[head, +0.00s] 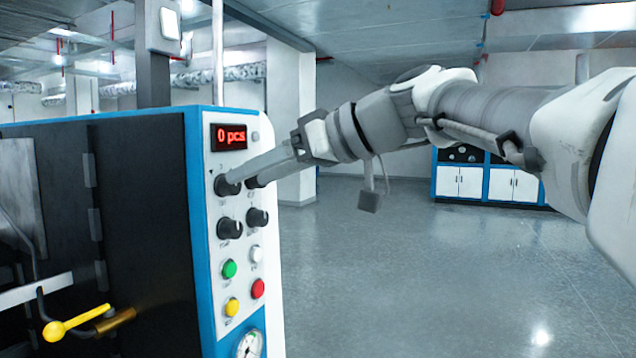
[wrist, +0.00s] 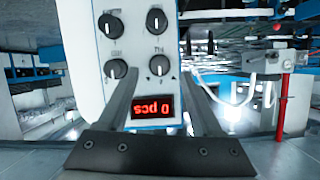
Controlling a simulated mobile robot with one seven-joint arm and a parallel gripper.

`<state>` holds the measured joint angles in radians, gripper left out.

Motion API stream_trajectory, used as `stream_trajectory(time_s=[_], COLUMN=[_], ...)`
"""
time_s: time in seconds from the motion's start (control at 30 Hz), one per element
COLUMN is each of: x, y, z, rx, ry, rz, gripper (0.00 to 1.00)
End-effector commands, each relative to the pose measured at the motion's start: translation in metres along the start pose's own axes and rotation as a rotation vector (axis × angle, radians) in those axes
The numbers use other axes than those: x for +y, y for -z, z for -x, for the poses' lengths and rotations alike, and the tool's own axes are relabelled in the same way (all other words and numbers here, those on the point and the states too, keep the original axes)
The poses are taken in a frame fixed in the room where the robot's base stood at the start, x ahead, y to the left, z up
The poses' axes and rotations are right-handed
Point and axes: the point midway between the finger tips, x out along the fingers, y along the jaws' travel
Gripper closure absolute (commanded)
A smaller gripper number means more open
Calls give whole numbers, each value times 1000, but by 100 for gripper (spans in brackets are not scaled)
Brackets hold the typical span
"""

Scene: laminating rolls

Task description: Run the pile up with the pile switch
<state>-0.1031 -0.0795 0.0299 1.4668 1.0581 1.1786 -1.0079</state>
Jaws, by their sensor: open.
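The control panel (head: 240,270) carries black rotary knobs in two rows. The upper left knob (head: 222,187) has two small triangle marks beside it in the wrist view (wrist: 160,65), which fits the pile switch; its label is unreadable. Its white pointer line stands straight in line with the panel. My gripper (head: 240,181) is open at the upper row. In the wrist view the fingertips (wrist: 161,74) lie on either side of this knob with a gap; contact cannot be told. The upper right knob (wrist: 115,68) is just outside one finger and mostly hidden in the head view.
A red display (head: 230,136) reads "0 pcs" above the knobs. Two lower knobs (head: 229,228) (head: 257,217), several coloured buttons (head: 229,268) and a gauge (head: 249,344) sit below. A yellow-handled lever (head: 55,330) sticks out at left. The floor at right is clear.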

Motion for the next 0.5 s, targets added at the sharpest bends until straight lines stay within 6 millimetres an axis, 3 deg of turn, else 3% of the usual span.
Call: stream_trajectory(time_s=[0.2,0.5], x=[0,0], y=[0,0], z=[-30,-38], rx=[-1,-1], ry=[2,0], rz=[0,0], gripper=[33,33])
